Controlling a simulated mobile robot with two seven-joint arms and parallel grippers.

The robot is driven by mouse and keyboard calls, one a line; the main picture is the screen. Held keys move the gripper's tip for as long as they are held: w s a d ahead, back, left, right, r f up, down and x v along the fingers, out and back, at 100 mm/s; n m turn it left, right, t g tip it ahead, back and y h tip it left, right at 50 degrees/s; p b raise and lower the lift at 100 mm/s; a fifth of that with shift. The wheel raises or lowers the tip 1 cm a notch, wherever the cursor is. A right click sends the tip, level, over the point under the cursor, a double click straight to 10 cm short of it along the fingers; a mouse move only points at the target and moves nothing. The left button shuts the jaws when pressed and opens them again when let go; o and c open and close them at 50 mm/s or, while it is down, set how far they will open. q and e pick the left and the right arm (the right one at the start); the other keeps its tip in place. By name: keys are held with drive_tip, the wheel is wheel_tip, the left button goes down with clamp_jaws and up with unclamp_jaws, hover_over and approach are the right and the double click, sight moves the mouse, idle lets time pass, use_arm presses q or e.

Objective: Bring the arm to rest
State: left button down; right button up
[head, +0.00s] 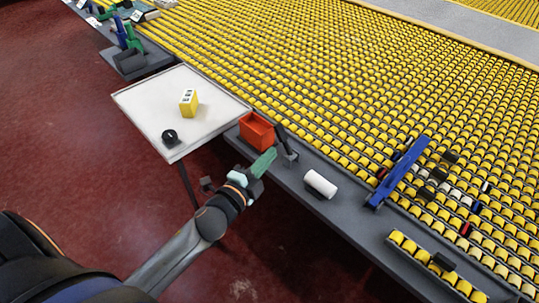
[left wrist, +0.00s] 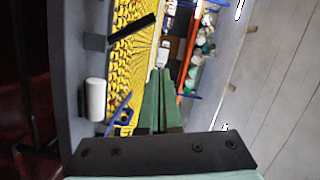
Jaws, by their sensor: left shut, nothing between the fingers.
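My left arm (head: 185,245) reaches in from the lower left of the head view. Its left gripper (head: 270,155) has green fingers, held just in front of the grey ledge near a red bin (head: 257,131) and a dark upright post (head: 285,142). In the left wrist view the green fingers (left wrist: 160,85) lie together with nothing between them. My right gripper does not show in either view.
A white table (head: 150,115) holds a yellow box (head: 188,101) and a black round item (head: 170,136). Yellow rollers (head: 350,80) fill the area behind. Red floor (head: 70,150) is open at left.

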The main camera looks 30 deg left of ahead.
use_arm(q)
drive_tip(key=s+d+f+n+g, duration=0.2)
drive_tip(key=s+f+n+g, duration=0.2)
drive_tip(key=s+f+n, duration=0.3)
drive_tip(key=s+d+f+n+g, duration=0.2)
drive_tip(key=s+f+n+g, duration=0.2)
drive_tip(key=s+f+n, duration=0.3)
drive_tip(key=s+f, duration=0.5)
drive_tip(key=f, duration=0.1)
drive_tip(key=shift+s+d+f+h, duration=0.15)
drive_tip(key=shift+d+h, duration=0.15)
